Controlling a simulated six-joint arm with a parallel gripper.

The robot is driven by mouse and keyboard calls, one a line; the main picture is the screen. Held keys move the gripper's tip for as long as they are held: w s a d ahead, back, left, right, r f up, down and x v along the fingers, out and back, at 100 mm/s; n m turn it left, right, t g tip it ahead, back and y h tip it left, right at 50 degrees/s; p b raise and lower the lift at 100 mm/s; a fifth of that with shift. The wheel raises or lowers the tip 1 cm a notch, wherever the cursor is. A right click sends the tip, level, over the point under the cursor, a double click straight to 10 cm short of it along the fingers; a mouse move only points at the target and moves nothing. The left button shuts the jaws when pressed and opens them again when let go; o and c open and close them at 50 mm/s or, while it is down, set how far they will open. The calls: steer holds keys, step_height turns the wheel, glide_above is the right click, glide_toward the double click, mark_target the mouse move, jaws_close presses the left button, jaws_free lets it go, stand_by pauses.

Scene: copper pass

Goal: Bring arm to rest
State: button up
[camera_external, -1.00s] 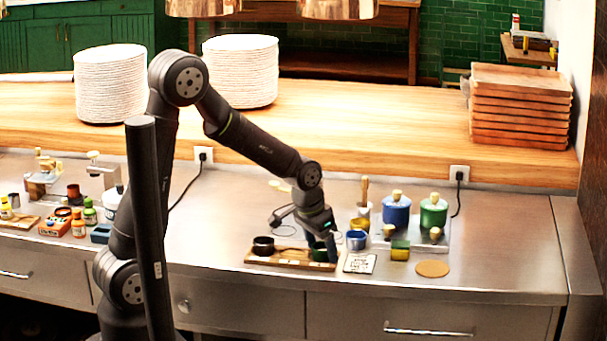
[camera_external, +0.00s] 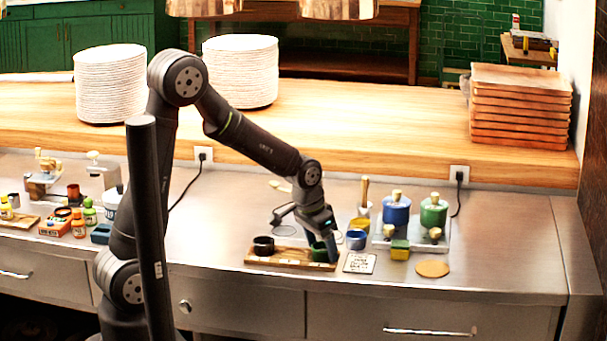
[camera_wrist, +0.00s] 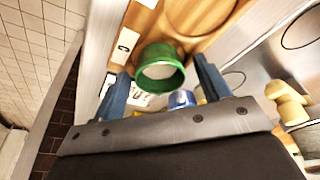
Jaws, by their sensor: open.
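My gripper (camera_external: 322,250) is low over the right end of a wooden tray (camera_external: 285,258) on the steel counter. Its two blue fingers are apart, with a green cup (camera_external: 318,252) at them. In the wrist view my gripper (camera_wrist: 160,90) is open and the green cup (camera_wrist: 160,68) shows between and just beyond the fingers. I cannot tell whether either finger touches it. A dark cup (camera_external: 263,246) stands at the tray's left end.
Plate stacks (camera_external: 240,72) stand behind.

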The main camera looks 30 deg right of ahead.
steer(key=v, duration=1.2)
steer(key=x, duration=1.2)
steer(key=shift+f, duration=0.2)
step_height(320, 180, up, 5)
steer(key=shift+f, duration=0.2)
steer(key=s+a+r, duration=0.5)
steer(key=s+r, duration=0.1)
steer(key=s, duration=0.4)
steer(key=w+d+f, duration=0.1)
steer(key=w+d, duration=0.1)
steer(key=w, duration=1.2)
steer(key=w+d+f, duration=0.2)
steer(key=w+d, duration=0.1)
steer(key=w, duration=1.1)
steer(key=shift+d+f, duration=0.2)
steer(key=shift+f, duration=0.1)
